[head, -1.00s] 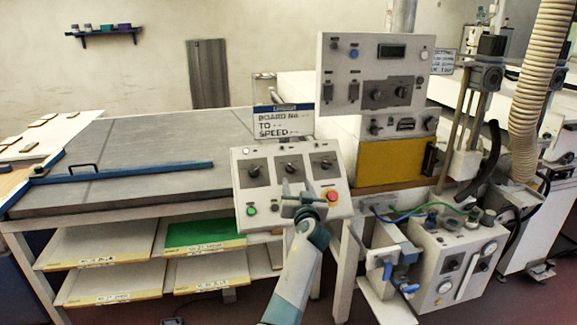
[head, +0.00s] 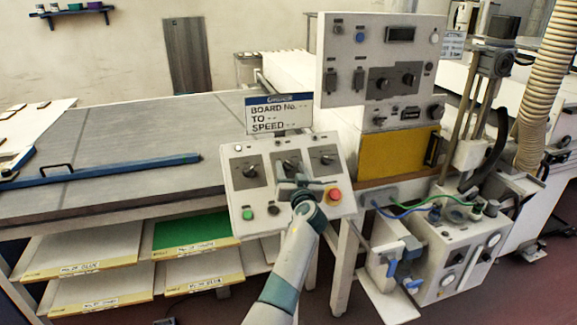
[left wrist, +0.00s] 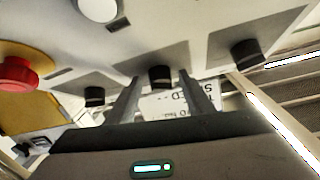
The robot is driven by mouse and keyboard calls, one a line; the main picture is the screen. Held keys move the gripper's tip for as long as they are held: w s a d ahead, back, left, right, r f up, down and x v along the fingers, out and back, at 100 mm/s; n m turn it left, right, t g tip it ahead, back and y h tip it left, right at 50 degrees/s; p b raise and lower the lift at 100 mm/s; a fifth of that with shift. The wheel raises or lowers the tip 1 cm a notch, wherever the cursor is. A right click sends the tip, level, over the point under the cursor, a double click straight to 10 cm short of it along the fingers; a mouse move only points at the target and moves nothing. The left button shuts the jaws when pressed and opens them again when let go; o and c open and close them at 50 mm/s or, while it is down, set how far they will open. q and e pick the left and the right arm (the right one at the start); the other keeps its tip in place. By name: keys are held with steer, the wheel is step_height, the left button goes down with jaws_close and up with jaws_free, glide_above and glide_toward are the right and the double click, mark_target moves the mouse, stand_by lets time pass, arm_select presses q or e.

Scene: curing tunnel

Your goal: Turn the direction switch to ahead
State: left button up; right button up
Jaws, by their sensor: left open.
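The control box (head: 236,178) stands at the front edge of the table with three dark rotary switches in a row: a left one (head: 251,171), a middle one (head: 286,166) and a right one (head: 323,160). Their labels are too small to read, so I cannot tell which is the direction switch. My left gripper (head: 290,174) is open in front of the middle switch and partly covers it. In the left wrist view the middle switch (left wrist: 160,77) appears between the spread fingers (left wrist: 163,98), beyond the tips; contact cannot be told. My right gripper is not in view.
A red stop button (head: 333,195) and a green button (head: 246,213) sit low on the same box, near my left gripper. A sign (head: 279,117) stands behind it. A larger panel (head: 350,45) rises behind right. Hoses and a pump unit (head: 440,260) crowd the right.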

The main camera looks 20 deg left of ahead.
arm_select(q)
steer(key=shift+d, duration=0.1)
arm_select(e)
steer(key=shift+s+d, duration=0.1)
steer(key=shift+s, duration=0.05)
arm_select(q)
steer(key=shift+c, duration=0.2)
steer(key=c, duration=1)
steer(key=shift+r, duration=0.1)
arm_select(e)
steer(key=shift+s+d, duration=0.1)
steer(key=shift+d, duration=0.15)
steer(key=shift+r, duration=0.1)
